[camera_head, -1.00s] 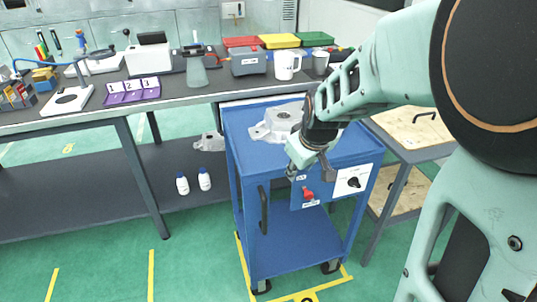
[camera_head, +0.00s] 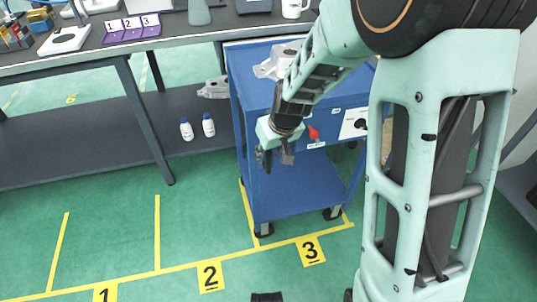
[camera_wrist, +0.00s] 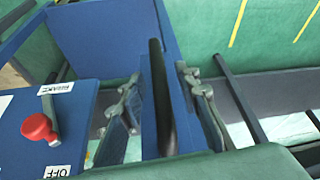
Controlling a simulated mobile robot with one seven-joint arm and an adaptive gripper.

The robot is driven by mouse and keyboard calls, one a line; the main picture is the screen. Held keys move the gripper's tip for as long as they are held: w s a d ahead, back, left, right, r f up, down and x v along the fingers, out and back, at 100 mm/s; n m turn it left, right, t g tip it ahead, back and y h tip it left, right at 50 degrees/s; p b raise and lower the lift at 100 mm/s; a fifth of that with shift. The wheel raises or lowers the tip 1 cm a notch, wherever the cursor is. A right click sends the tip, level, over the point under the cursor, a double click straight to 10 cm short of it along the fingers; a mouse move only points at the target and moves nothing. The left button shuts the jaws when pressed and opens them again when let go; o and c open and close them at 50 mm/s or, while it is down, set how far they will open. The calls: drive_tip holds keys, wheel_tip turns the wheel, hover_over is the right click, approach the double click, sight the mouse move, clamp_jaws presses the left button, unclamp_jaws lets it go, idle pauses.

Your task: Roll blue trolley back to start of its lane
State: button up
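The blue trolley (camera_head: 293,189) stands upright under and beside the bench end, its near wheels just behind the yellow front line of lane 3. A grey casting (camera_head: 279,62) lies on its top. Its black upright handle (camera_wrist: 158,95) runs between my gripper's two fingers in the wrist view. My gripper (camera_head: 276,158) is at the trolley's near left in the head view and hides the handle there. The fingers (camera_wrist: 160,85) look open, apart on both sides of the handle. A red brake knob (camera_wrist: 38,127) sits on the front panel by BRAKE and OFF labels.
Yellow floor marks 1 (camera_head: 105,293), 2 (camera_head: 210,276) and 3 (camera_head: 311,251) lie in front. The green floor before the trolley is clear. The grey bench (camera_head: 95,47) is behind and left, with two white bottles (camera_head: 208,125) on its low shelf.

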drive_tip(key=shift+w+a+f, duration=0.1)
drive_tip(key=shift+w+f, duration=0.05)
drive_tip(key=shift+f, duration=0.2)
drive_tip(key=shift+c, duration=0.4)
clamp_jaws()
